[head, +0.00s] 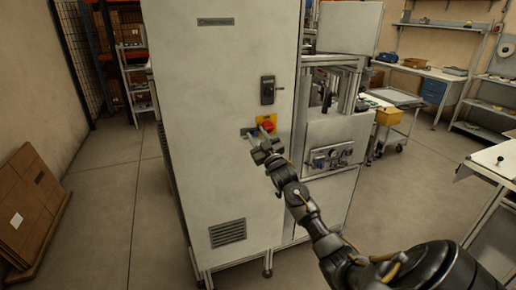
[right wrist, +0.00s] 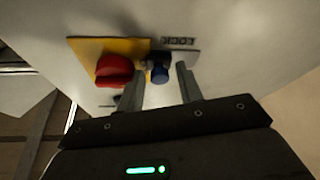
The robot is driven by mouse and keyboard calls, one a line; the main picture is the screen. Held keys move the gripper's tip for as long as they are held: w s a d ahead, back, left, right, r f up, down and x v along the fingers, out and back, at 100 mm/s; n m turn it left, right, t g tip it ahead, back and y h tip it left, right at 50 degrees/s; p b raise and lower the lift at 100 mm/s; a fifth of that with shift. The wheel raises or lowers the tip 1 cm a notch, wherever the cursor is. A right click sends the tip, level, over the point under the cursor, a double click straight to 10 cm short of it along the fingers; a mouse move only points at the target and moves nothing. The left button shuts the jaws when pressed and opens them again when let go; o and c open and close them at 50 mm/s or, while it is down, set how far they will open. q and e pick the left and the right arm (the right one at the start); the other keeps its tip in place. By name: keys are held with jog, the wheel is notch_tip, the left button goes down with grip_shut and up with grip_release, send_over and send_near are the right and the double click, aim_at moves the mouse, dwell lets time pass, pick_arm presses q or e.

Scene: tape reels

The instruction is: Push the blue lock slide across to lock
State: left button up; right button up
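The blue lock slide (right wrist: 160,73) shows as a small blue knob on a grey plate beside a yellow plate with a red rotary switch (right wrist: 114,70). In the head view the red switch (head: 268,126) is on the tall grey cabinet's front, and the slide is mostly hidden behind my gripper. My right gripper (head: 259,143) is close to the panel. In the right wrist view its two fingers are apart, with the blue knob between them and a gap visible on either side. Contact cannot be told. My left gripper is not in view.
The grey cabinet (head: 222,100) fills the middle, with a black handle (head: 268,89) above the switch and a vent (head: 228,233) below. A machine frame with a socket panel (head: 333,156) adjoins on the right. Cardboard boxes (head: 30,200) stand at left. Floor at left is open.

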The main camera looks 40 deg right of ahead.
jog(key=shift+w+a+r+p, duration=0.15)
jog(key=shift+a+p, duration=0.15)
jog(key=shift+a, duration=0.15)
jog(key=f+b+v, duration=0.1)
jog(key=b+v, duration=0.4)
jog(key=v, duration=0.6)
notch_tip(320, 180, down, 26)
jog(key=a+g+y+b, duration=0.1)
jog(key=a+g, duration=0.1)
jog(key=g, duration=0.3)
jog(key=shift+w+a+m, duration=0.15)
jog(key=shift+a+m, duration=0.1)
jog(key=shift+m, duration=0.05)
jog(key=shift+f, duration=0.15)
